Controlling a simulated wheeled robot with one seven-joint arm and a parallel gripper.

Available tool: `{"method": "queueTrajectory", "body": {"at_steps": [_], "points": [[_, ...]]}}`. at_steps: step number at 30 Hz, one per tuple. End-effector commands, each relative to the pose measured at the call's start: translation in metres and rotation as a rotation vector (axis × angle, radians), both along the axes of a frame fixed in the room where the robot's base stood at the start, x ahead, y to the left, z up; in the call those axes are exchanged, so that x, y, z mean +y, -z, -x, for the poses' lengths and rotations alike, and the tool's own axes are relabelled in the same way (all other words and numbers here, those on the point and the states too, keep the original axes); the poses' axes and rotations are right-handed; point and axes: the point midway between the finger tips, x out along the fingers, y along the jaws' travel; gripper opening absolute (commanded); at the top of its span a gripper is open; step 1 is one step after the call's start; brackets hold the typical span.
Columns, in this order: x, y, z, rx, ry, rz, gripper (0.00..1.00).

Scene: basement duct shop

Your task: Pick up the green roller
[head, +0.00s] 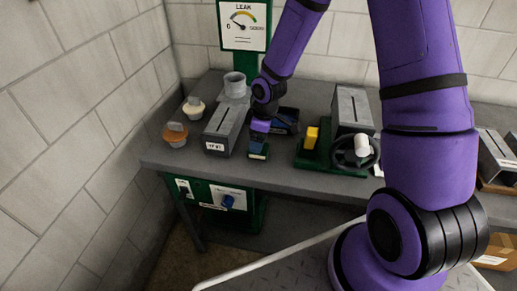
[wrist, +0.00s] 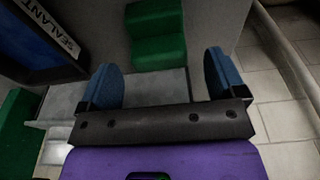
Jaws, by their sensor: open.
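My gripper (head: 258,146) is open and points down near the front edge of the workbench. Its two blue fingers stand apart in the wrist view (wrist: 162,80), with nothing held between them. A small green piece with a pale front edge (head: 258,154), likely the green roller, shows right below the fingers in the head view, partly hidden by them. In the wrist view a stepped green shape (wrist: 157,35) lies beyond the fingertips. I cannot tell whether it is the same piece, and no touch shows.
A blue bin labelled SEALANT (wrist: 40,35) stands close by. On the workbench (head: 205,170), a labelled grey box (head: 224,130) is left of my gripper. A green base with a yellow block (head: 311,138) and a black handwheel (head: 356,153) is to the right.

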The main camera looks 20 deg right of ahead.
Motion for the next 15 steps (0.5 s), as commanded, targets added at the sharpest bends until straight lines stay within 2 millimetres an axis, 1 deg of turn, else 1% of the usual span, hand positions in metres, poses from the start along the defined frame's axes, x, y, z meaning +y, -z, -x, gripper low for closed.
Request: {"method": "queueTrajectory", "body": {"at_steps": [1, 3, 7, 10, 15], "points": [[0.001, 0.009, 0.001, 0.005, -0.003, 0.0, 0.89], [0.001, 0.019, 0.0, 0.003, -0.002, 0.0, 0.89], [0.003, 0.033, -0.002, 0.002, -0.002, 0.0, 0.89], [0.003, 0.038, -0.002, 0.001, -0.001, 0.0, 0.89], [0.003, 0.039, -0.003, 0.0, -0.001, 0.001, 0.89]]}}
